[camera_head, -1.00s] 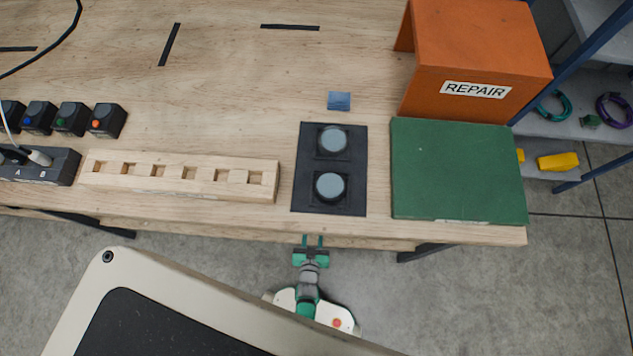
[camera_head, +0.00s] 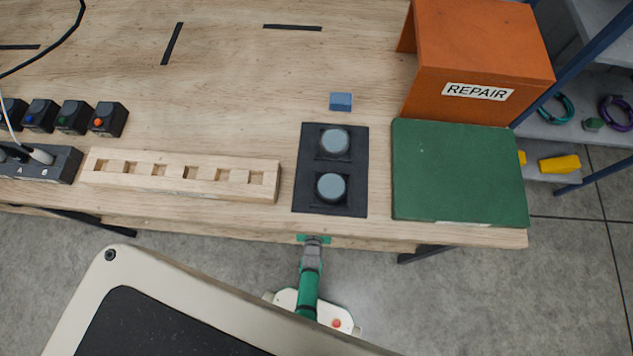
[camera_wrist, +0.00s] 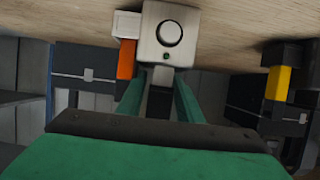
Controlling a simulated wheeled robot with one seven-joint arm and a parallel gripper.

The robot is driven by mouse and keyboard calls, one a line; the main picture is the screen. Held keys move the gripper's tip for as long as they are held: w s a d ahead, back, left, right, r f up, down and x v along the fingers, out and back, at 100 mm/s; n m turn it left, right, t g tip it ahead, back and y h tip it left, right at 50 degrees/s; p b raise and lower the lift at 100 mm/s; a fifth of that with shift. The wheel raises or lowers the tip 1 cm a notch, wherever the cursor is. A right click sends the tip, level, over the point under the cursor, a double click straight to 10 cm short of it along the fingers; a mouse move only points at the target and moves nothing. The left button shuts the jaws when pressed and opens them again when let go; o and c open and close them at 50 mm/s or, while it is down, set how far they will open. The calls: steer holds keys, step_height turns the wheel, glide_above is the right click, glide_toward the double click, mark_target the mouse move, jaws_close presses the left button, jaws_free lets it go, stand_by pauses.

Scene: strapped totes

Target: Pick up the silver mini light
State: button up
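A silvery boxy thing (camera_wrist: 168,36) with a dark-ringed round face and a small green dot is at the top middle of the wrist view; it looks like the silver mini light, though I cannot be sure. It does not show in the head view. My gripper (camera_wrist: 160,82) is open, its two green fingers apart and pointing toward the boxy thing's lower edge. I cannot tell whether they touch it. In the head view my gripper (camera_head: 314,239) is at the table's front edge, its fingertips hidden.
An orange piece with a white top (camera_wrist: 125,45) stands close left of the boxy thing. A yellow-banded dark tote (camera_wrist: 278,83) is right. On the table (camera_head: 230,70) are a wooden slotted block (camera_head: 180,185), a black pad with two grey discs (camera_head: 330,165) and a green mat (camera_head: 455,170).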

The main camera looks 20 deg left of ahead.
steer(key=shift+w, duration=0.1)
jaws_close()
stand_by(0.3)
steer(key=shift+a, duration=0.1)
stand_by(0.7)
stand_by(0.5)
